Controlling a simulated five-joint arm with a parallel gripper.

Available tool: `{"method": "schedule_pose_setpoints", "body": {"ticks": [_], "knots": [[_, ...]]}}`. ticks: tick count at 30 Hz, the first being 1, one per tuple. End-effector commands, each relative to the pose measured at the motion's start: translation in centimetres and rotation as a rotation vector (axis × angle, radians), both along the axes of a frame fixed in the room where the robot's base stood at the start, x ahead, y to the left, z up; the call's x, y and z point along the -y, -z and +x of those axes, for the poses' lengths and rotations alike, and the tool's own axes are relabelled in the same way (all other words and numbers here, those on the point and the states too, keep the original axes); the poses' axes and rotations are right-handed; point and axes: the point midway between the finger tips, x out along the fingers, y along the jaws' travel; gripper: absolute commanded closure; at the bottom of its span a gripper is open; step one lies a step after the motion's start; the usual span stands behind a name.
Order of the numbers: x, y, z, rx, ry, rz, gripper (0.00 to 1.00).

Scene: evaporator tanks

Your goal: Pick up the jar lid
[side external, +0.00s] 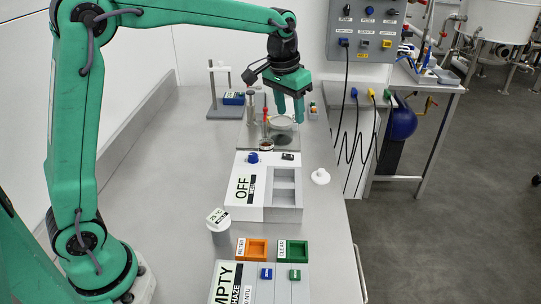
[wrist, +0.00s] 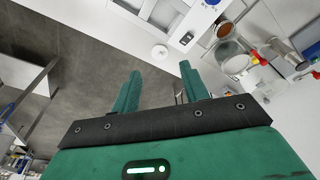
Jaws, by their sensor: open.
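A small round white lid with a raised knob (side external: 320,176) lies on the grey bench near its right edge, right of the white OFF unit. It also shows in the wrist view (wrist: 160,52), beyond the fingertips and roughly between their lines. My gripper (side external: 291,118) is open and empty, with its two green fingers pointing down. It is held above the back part of the bench, farther back than the lid and well apart from it. The fingers also show in the wrist view (wrist: 159,70), spread with bare floor between them.
The white OFF unit (side external: 247,206) stands beside the lid. Behind it are a glass dish (side external: 282,122), a dark-filled jar (side external: 267,144) and a stand (side external: 213,95). A wall panel (side external: 366,30) with hanging cables is behind.

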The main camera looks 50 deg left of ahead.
Motion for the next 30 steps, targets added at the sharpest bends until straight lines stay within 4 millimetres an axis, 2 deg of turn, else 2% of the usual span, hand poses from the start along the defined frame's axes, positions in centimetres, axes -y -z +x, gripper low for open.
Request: {"method": "schedule_pose_setpoints", "body": {"ticks": [1, 9, 18, 24, 30], "knots": [[0.1, 0.8, 1.1, -0.013, 0.000, 0.000, 0.55], [0.8, 5.0, 5.8, -0.074, 0.001, 0.002, 0.55], [1.6, 10.8, 10.0, -0.142, 0.001, 0.005, 0.55], [1.9, 14.0, 11.7, -0.174, 0.001, 0.007, 0.55], [2.1, 15.3, 12.3, -0.186, 0.000, 0.008, 0.55]]}}
